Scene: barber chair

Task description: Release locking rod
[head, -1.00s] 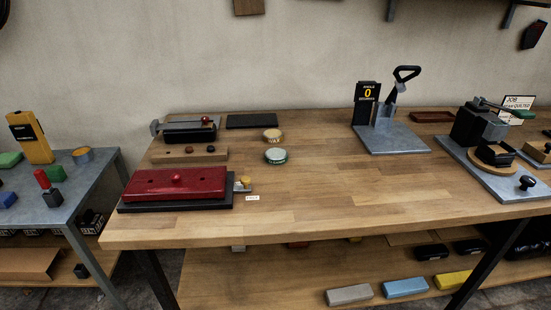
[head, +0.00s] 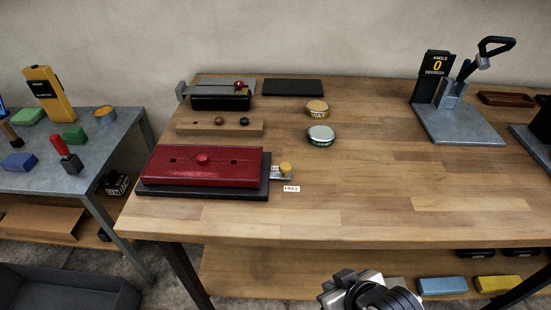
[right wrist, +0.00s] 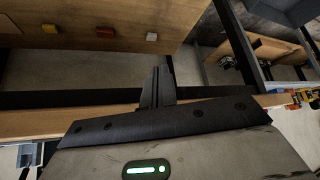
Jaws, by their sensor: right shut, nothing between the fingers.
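A red lidded box (head: 203,165) with a red knob on top sits on a dark base at the left of the wooden bench. A short metal rod with a yellow knob (head: 285,168) sticks out from the base's right side. A small white label (head: 291,189), which seems to read "FREE", lies just in front of the knob. My right gripper (head: 345,283) is at the bottom edge of the head view, in front of the bench and well apart from the rod. Its fingers (right wrist: 157,86) are shut and empty in the right wrist view. My left gripper is not seen.
Two round tins (head: 320,135) stand behind the rod. A wooden strip (head: 240,129) and a metal-topped black box (head: 221,101) are behind the red box. An angle stand with a lever (head: 455,115) is at the right. The bench (head: 390,190) is clear between. A lower shelf holds blocks.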

